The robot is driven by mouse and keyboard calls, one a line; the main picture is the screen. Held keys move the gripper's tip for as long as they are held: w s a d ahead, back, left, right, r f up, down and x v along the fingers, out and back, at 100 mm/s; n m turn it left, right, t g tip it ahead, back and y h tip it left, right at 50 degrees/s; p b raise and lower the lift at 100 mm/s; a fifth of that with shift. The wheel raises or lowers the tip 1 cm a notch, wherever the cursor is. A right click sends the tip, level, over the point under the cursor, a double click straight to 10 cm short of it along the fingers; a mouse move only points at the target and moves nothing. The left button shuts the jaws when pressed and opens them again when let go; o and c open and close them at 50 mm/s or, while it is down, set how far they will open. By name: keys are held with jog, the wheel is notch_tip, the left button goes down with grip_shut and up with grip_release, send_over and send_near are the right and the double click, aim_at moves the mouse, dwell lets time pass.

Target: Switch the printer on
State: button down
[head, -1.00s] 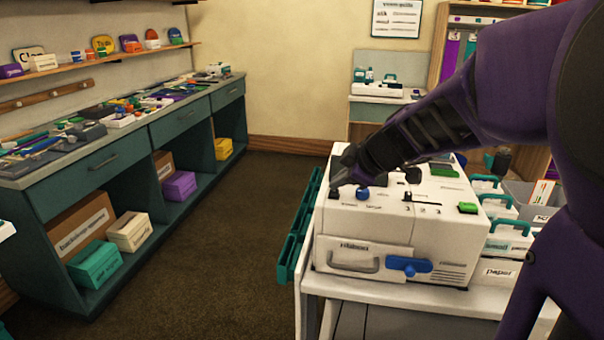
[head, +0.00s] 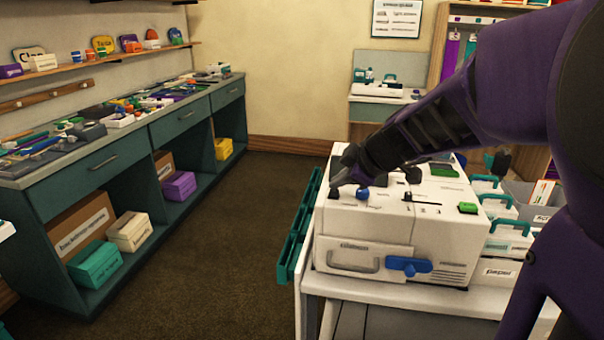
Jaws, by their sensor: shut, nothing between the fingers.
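The printer (head: 440,230) is a large white box on a white stand, with controls on its top face and a front drawer. On top are a small dark control (head: 334,194) at the left, a blue knob (head: 362,193), a slot with a dark slider (head: 408,197), and a green block (head: 467,208). My gripper (head: 336,183) is shut and empty, reaching in from the right. Its fingertips are just above or on the dark control; I cannot tell whether they touch it. The gripper hides part of the printer's top rear-left area.
A blue latch (head: 408,265) sticks out on the printer's front. A teal rack (head: 300,225) hangs at the stand's left side. White bins with teal handles (head: 497,202) stand close on the right. A long teal counter (head: 125,145) lines the left wall, with open floor between.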

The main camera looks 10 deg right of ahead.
jog(key=shift+f+b, duration=0.55)
jog(key=shift+b, duration=0.45)
jog(key=shift+r, duration=0.3)
notch_tip(320, 180, up, 6)
jog(key=p, duration=0.1)
jog(key=shift+r+p, duration=0.15)
jog(key=shift+p, duration=0.2)
dwell(0.5)
